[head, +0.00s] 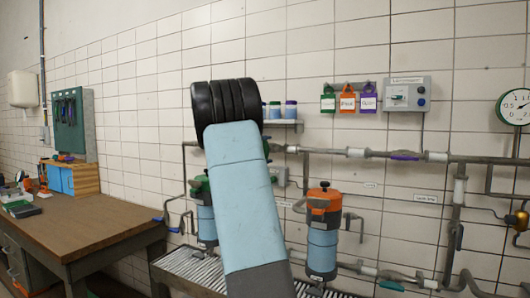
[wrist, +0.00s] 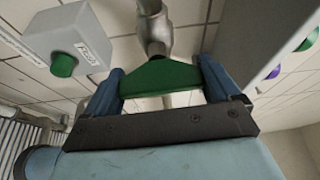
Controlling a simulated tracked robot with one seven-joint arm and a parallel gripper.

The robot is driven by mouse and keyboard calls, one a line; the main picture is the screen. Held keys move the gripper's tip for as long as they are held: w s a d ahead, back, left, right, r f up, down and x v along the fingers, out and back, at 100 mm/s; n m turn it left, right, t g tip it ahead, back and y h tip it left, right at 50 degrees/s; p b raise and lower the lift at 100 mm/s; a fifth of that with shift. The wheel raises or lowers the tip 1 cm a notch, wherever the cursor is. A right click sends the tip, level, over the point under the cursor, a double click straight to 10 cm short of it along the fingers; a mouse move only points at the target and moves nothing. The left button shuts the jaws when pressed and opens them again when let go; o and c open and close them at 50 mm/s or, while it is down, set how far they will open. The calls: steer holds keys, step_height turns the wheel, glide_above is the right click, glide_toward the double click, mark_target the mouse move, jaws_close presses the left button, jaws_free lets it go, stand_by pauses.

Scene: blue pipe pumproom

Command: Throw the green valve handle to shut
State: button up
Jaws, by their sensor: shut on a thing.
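The green valve handle (wrist: 158,77) shows in the wrist view as a flat, tapered green bar below a grey metal pipe fitting. My gripper (wrist: 161,72) has a blue finger at each end of this handle and is shut on it. In the head view my own raised arm hides the gripper and the held handle. Another green handle (head: 391,286) shows low on the lower pipe at the right in the head view. How far the held handle is turned I cannot tell.
A grey box with a green button (wrist: 64,65) is close left of the handle. The head view shows an orange-topped canister (head: 324,205), an upper pipe with a purple handle (head: 405,155), a control box (head: 407,93), a gauge (head: 516,107) and a wooden workbench (head: 85,205).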

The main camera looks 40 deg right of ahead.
steer(key=shift+o, duration=0.2)
steer(key=shift+s+d+f+m, duration=0.15)
steer(key=shift+f+m, duration=0.15)
steer(key=shift+m, duration=0.2)
steer(key=o, duration=0.7)
steer(key=shift+o, duration=0.2)
steer(key=shift+a, duration=0.2)
steer(key=a, duration=1.4)
steer(key=shift+w, duration=0.2)
steer(key=shift+d+r, duration=0.1)
